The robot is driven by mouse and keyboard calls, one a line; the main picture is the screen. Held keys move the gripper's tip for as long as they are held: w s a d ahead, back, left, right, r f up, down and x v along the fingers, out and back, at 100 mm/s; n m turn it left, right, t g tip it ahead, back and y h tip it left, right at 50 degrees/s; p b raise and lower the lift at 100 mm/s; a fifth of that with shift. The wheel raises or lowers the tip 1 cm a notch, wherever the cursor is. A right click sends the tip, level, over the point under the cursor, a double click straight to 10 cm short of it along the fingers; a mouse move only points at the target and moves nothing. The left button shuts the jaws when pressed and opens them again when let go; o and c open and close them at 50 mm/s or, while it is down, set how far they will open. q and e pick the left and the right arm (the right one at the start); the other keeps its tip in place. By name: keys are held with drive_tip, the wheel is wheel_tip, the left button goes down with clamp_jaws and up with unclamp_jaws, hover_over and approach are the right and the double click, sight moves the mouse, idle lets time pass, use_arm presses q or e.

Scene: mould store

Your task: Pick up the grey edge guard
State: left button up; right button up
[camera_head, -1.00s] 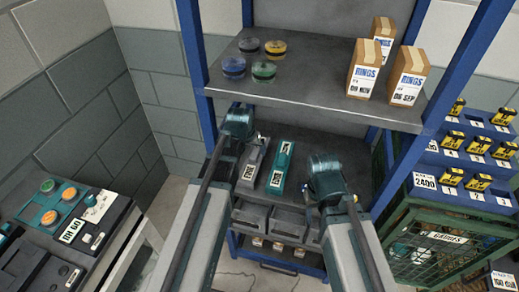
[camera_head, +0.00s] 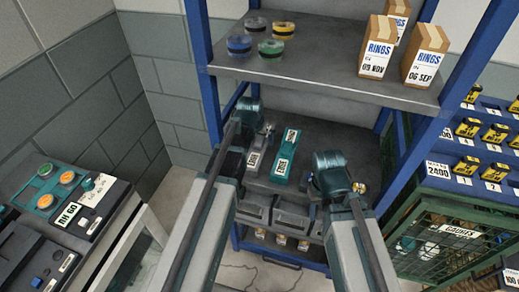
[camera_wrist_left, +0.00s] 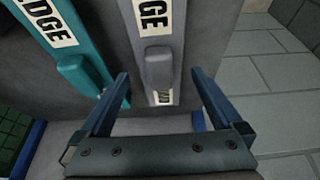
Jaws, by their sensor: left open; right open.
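The grey edge guard (camera_head: 256,157) is a long block with white labels and a raised grip, lying on the middle shelf. In the left wrist view the grey edge guard (camera_wrist_left: 160,28) runs between my open left fingers, its raised grip just beyond the tips; contact cannot be told. In the head view my left gripper (camera_head: 262,129) is over the guard's upper part and partly hides it. A teal edge guard (camera_head: 286,157) lies to its right and also shows in the left wrist view (camera_wrist_left: 75,45). My right gripper (camera_head: 334,178) is empty, right of the teal guard; its fingers are mostly hidden.
The upper shelf (camera_head: 320,83) carries several round discs and boxes of rings above my grippers. Blue posts frame the rack. Grey bins (camera_head: 292,217) sit below the guards. A green cage (camera_head: 440,245) stands at right, a bench with black cases at left.

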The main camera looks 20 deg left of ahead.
use_arm(q)
drive_tip(key=shift+b+x, duration=0.55)
drive_tip(key=shift+x, duration=0.5)
use_arm(e)
drive_tip(key=shift+f, duration=0.9)
use_arm(q)
drive_tip(key=shift+c, duration=0.2)
drive_tip(key=c, duration=1.1)
drive_tip(key=shift+r, duration=0.15)
use_arm(e)
drive_tip(key=shift+r, duration=0.1)
